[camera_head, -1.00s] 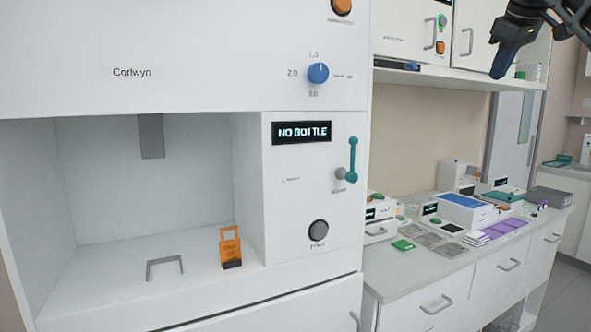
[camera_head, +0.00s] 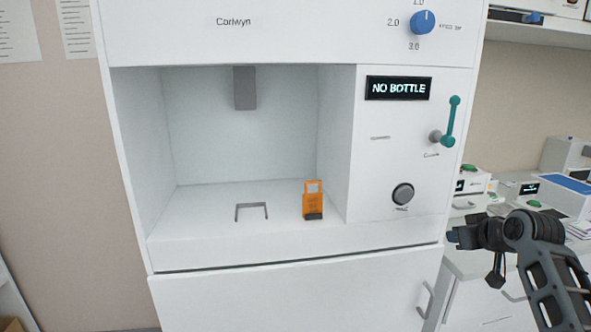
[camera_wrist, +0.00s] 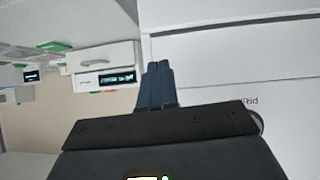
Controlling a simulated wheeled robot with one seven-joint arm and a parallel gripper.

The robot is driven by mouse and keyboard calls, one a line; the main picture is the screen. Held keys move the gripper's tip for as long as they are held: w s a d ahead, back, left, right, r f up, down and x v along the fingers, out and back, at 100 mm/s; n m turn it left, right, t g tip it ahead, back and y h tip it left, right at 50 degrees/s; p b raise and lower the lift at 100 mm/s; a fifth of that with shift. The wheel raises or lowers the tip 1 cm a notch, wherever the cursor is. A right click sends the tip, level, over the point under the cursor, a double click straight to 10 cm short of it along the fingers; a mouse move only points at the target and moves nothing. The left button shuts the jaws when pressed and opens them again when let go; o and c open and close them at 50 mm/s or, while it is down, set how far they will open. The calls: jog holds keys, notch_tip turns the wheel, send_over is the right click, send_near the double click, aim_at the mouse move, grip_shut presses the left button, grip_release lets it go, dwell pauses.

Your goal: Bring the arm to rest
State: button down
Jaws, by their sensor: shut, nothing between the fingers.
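My gripper (camera_head: 456,237) is in the lower right of the head view, in front of the white cabinet machine's right edge. It points left, and the arm reaches in from the lower right corner. In the wrist view its two dark fingers (camera_wrist: 158,85) lie together, shut with nothing between them. Nothing touches the fingertips in either view.
The white Corlwyn machine (camera_head: 280,255) has an open bay with an orange tag (camera_head: 313,203) standing inside. Its display (camera_head: 398,88) reads "NO BOTTLE", beside a teal lever (camera_head: 451,120) and a blue knob (camera_head: 423,22). A bench with instruments (camera_head: 570,195) lies at right.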

jog(key=s+a+f+m+t, duration=0.2)
jog(key=s+a+f, duration=1.2)
jog(key=s+f, duration=0.3)
jog(key=s+a+f+m, duration=0.1)
jog(key=s+a, duration=0.1)
jog(key=s, duration=0.7)
jog(key=s+a, duration=0.2)
jog(key=s, duration=0.8)
jog(key=s+r+t, duration=0.1)
jog(key=s+r, duration=0.6)
jog(key=s, duration=0.5)
jog(key=s+r+n, duration=0.1)
jog(key=s+r, duration=0.7)
jog(key=s, duration=0.4)
jog(key=shift+d+n+t+h+b, duration=0.2)
jog(key=shift+n+t+h+b, duration=0.1)
jog(key=shift+t+b, duration=0.1)
